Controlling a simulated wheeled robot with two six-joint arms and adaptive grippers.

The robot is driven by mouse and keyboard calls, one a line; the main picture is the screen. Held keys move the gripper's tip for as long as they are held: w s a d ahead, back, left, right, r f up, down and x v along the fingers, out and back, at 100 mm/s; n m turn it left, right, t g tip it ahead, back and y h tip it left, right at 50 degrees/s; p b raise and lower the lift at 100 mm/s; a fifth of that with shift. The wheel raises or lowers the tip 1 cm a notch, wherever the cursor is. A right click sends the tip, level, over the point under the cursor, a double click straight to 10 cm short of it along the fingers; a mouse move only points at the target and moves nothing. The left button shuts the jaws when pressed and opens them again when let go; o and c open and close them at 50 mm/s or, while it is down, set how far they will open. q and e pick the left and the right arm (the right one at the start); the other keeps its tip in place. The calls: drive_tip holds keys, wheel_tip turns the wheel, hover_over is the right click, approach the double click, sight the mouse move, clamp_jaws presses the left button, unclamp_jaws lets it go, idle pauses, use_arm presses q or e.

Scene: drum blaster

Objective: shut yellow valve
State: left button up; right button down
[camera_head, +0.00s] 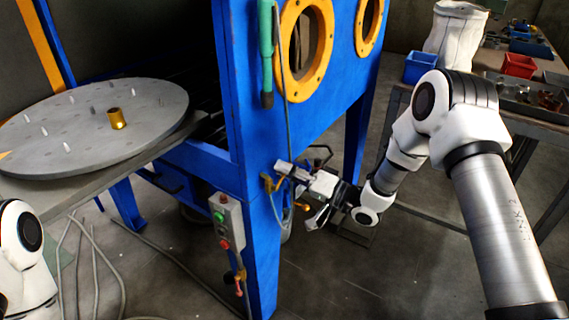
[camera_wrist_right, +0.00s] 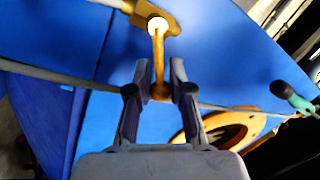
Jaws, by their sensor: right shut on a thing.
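The yellow valve (camera_head: 268,183) is on the blue cabinet's front corner post in the head view. In the right wrist view its body (camera_wrist_right: 150,14) is at the top, and its yellow lever (camera_wrist_right: 159,62) comes down between my fingers. My right gripper (camera_head: 287,172) reaches the valve from the right. In the right wrist view my right gripper (camera_wrist_right: 160,85) is shut on the lever, with a finger on each side. My left arm shows only as a white link at the lower left of the head view; its gripper is out of view.
The blue cabinet (camera_head: 300,125) has round yellow-rimmed ports. A control box (camera_head: 227,222) with coloured buttons hangs on its post, below left of the valve. A grey hose (camera_wrist_right: 60,75) runs close by my fingers. A round turntable (camera_head: 70,125) is at the left, and a workbench (camera_head: 530,105) at the right.

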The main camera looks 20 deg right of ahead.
drive_tip(key=m, duration=0.1)
drive_tip(key=f+m, duration=0.1)
drive_tip(key=m, duration=0.1)
drive_tip(key=shift+w+d+t+h, duration=0.15)
drive_tip(key=shift+t+h, duration=0.15)
drive_tip(key=shift+t, duration=0.1)
drive_tip(key=shift+w+d+f+m+t+h+p, duration=0.15)
drive_tip(key=shift+f+m, duration=0.25)
drive_tip(key=shift+m, duration=0.7)
drive_tip(key=shift+s+a+f+m+t+h+p, duration=0.15)
drive_tip(key=shift+f+m+t+p, duration=0.2)
drive_tip(key=shift+m, duration=0.75)
drive_tip(key=shift+w+d+f, duration=0.1)
drive_tip(key=c, duration=1)
unclamp_jaws()
drive_tip(key=v, duration=1.2)
